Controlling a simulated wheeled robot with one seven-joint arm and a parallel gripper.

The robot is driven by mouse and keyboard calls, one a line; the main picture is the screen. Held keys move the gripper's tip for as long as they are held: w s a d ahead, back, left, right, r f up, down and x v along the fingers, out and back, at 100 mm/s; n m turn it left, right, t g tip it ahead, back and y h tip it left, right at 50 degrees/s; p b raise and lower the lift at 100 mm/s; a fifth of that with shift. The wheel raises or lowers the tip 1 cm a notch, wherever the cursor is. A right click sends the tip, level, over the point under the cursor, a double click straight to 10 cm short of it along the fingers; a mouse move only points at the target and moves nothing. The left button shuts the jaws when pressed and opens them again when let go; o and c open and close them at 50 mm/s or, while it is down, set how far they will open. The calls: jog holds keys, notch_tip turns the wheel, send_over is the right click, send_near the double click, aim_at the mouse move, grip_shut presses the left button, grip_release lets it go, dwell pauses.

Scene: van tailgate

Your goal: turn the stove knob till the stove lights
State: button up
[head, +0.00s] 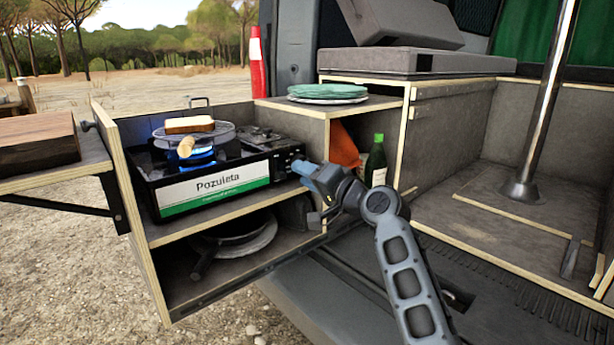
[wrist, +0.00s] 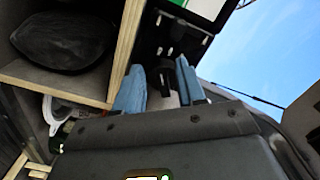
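The camping stove (head: 215,188), a black box with a white and green "Pozuleta" label, sits on the upper shelf of the pull-out unit. A blue flame (head: 203,154) shows under its round grill rack (head: 222,134). My gripper (head: 301,168) is at the right end of the stove's front, where the knob is; its blue fingers cover the knob in the head view. In the wrist view the fingers are apart, either side of a dark knob (wrist: 167,72), with gaps showing; contact cannot be made out.
A slice of bread (head: 189,125) lies on the rack, whose wooden handle (head: 186,146) points forward. Green plates (head: 327,91) stand on the counter to the right. A green bottle (head: 376,163) and an orange cloth (head: 343,146) are in the cubby near my wrist. A pan (head: 234,240) lies on the lower shelf.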

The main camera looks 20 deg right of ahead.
jog(key=p+v, duration=0.1)
jog(key=v, duration=0.6)
jog(key=shift+s, duration=0.35)
jog(key=shift+o, duration=0.4)
jog(key=shift+d, duration=0.1)
dwell(2.1)
